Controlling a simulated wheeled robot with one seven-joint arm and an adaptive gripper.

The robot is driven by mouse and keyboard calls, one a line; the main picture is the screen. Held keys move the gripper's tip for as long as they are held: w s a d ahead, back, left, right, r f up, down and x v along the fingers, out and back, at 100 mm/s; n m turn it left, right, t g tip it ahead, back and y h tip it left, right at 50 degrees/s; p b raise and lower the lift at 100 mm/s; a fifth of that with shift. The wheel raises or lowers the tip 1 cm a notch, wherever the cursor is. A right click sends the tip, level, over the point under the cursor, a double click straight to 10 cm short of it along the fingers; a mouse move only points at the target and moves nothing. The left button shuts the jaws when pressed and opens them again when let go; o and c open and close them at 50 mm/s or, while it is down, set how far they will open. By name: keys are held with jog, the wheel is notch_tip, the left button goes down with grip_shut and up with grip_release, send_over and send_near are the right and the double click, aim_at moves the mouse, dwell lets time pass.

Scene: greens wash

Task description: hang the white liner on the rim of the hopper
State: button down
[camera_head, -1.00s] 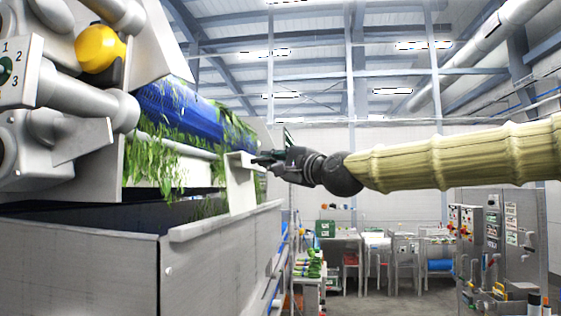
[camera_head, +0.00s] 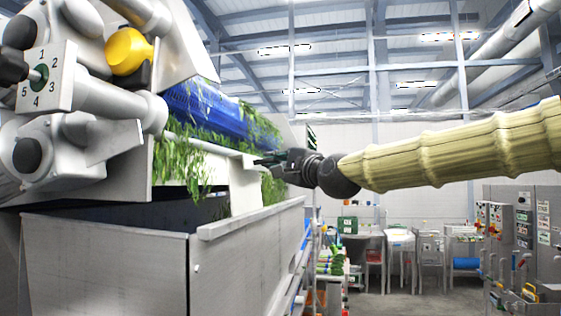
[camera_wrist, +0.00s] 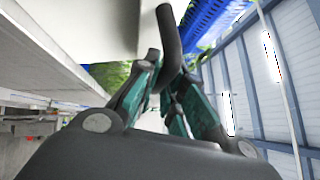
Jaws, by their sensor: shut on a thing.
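The white liner (camera_head: 245,186), a pale upright panel, hangs from my gripper (camera_head: 266,160) in the head view. The hopper (camera_head: 110,268) is the large grey metal box at lower left. The liner's lower end is level with or just behind the hopper's near right rim (camera_head: 250,218); I cannot tell whether they touch.
A blue roller (camera_head: 210,112) draped with green leaves is above and behind the liner. A machine with a numbered dial (camera_head: 42,76) and a yellow knob (camera_head: 128,51) stands at upper left. Tables (camera_head: 400,243) and a control cabinet (camera_head: 520,235) are far off at right.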

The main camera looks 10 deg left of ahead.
notch_tip(320, 180, down, 13)
jog(key=b, duration=0.8)
jog(key=shift+f, duration=0.15)
dwell(0.8)
jog(key=shift+d, duration=0.1)
jog(key=c, duration=1.4)
grip_release()
jog(key=shift+c, duration=0.2)
